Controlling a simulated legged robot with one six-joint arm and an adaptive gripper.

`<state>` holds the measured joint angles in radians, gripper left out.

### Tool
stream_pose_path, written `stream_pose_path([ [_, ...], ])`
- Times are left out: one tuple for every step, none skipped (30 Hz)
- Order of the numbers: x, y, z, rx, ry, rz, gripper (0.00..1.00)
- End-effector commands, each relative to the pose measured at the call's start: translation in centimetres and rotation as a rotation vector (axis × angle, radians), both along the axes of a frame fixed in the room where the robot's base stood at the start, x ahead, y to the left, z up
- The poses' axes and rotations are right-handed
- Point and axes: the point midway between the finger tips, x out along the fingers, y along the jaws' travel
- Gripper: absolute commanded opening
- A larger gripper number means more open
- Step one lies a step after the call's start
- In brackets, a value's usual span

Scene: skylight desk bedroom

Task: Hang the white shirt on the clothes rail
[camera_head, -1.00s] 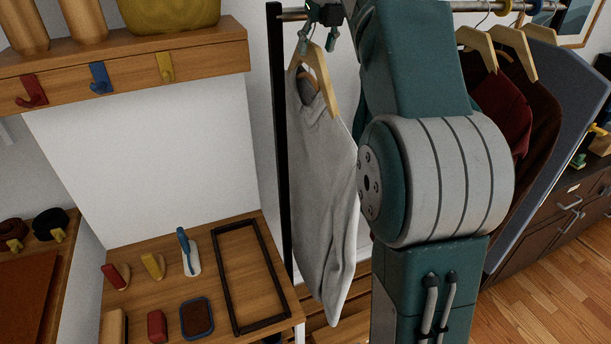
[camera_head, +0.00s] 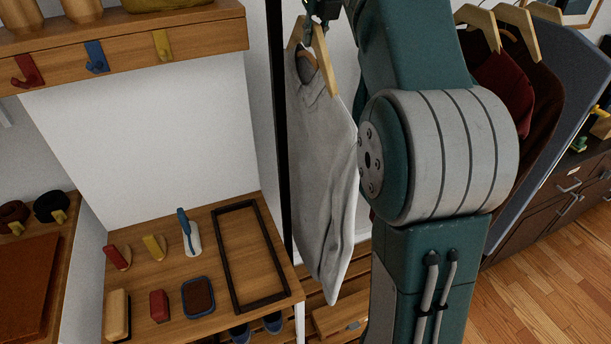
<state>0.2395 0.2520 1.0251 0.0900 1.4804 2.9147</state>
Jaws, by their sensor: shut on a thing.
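The white shirt (camera_head: 325,165) hangs on a wooden hanger (camera_head: 325,62) at the left end of the clothes rack, beside the black upright post (camera_head: 277,120). My gripper (camera_head: 318,22) is at the top edge of the view, shut on the hanger's upper part. The hook and the rail above it are out of view here, so I cannot tell whether the hook rests on the rail. My arm hides the middle of the rack.
Other wooden hangers (camera_head: 514,25) carry a red garment (camera_head: 505,85) and darker ones to the right. A wooden bench (camera_head: 240,205) with brushes and a black frame (camera_head: 250,255) stands at the left. Coloured hooks (camera_head: 96,57) line the shelf above. Wooden floor (camera_head: 540,290) is clear at right.

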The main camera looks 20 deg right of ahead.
Motion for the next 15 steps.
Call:
stream_pose_path([
  [0.0, 0.0, 0.1, 0.0, 0.0, 0.0, 0.0],
  [0.0, 0.0, 0.2, 0.0, 0.0, 0.0, 0.0],
  [0.0, 0.0, 0.4, 0.0, -0.001, 0.0, 0.0],
  [0.1, 0.0, 0.5, 0.0, -0.002, 0.0, 0.0],
  [0.0, 0.0, 0.7, 0.0, -0.002, 0.0, 0.0],
  [0.0, 0.0, 0.9, -0.001, -0.002, 0.0, 0.0],
  [0.0, 0.0, 1.1, 0.0, -0.002, 0.0, 0.0],
  [0.0, 0.0, 1.2, 0.0, -0.002, 0.0, 0.0],
  [0.0, 0.0, 1.4, 0.0, -0.002, 0.0, 0.0],
  [0.0, 0.0, 1.6, -0.001, -0.002, 0.0, 0.0],
  [0.0, 0.0, 1.7, 0.0, -0.002, 0.0, 0.0],
  [0.0, 0.0, 1.9, 0.0, -0.001, 0.0, 0.0],
  [0.0, 0.0, 2.0, 0.0, -0.001, 0.0, 0.0],
  [0.0, 0.0, 2.2, 0.0, -0.002, 0.0, 0.0],
  [0.0, 0.0, 2.4, 0.0, -0.002, 0.0, 0.0],
])
